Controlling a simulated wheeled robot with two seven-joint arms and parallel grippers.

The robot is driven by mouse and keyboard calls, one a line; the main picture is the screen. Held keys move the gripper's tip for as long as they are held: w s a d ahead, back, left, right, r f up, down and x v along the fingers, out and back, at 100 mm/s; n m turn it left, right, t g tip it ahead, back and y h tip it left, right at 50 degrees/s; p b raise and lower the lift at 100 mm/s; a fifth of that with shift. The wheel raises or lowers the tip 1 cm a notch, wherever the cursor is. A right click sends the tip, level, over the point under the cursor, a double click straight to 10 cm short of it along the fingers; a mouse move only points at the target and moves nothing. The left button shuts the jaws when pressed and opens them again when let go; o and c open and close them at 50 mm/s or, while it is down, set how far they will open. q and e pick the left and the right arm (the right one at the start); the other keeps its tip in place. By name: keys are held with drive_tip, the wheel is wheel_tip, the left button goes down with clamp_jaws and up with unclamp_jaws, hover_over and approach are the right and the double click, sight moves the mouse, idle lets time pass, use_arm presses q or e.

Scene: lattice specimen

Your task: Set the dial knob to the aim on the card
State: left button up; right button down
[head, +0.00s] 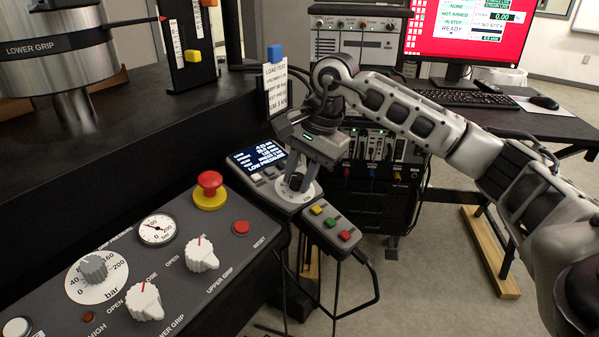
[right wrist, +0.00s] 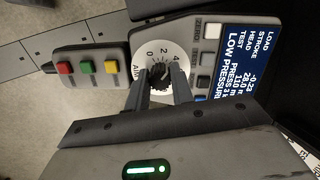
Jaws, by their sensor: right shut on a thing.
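The dial knob (right wrist: 159,74) is small, dark and ribbed. The fingers cover part of the dial, and I cannot tell the knob's exact setting. The white card (head: 275,88) stands behind, headed "LOAD TEST"; its last line seems to hold a 3. My left gripper is out of view.
A lit display (head: 259,157) sits left of the dial and a button box (head: 331,224) right of it. The black panel in front carries a red emergency button (head: 210,185), a gauge (head: 157,229) and white knobs (head: 201,255). A red monitor (head: 470,32) stands behind.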

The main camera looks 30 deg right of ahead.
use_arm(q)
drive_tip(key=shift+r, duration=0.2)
use_arm(e)
drive_tip(key=shift+r+n, duration=0.1)
drive_tip(key=shift+n, duration=0.5)
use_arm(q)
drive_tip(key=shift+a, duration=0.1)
use_arm(e)
drive_tip(key=c, duration=1.2)
unclamp_jaws()
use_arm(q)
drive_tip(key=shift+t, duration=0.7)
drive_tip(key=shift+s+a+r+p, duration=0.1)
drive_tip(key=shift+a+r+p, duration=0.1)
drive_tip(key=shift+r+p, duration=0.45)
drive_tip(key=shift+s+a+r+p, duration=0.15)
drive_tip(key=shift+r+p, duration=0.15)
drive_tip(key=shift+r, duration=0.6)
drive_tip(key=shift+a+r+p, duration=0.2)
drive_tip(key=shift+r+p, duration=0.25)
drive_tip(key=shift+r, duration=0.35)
use_arm(e)
drive_tip(key=v, duration=1.6)
drive_tip(key=shift+w+a, duration=0.1)
drive_tip(key=shift+w, duration=0.05)
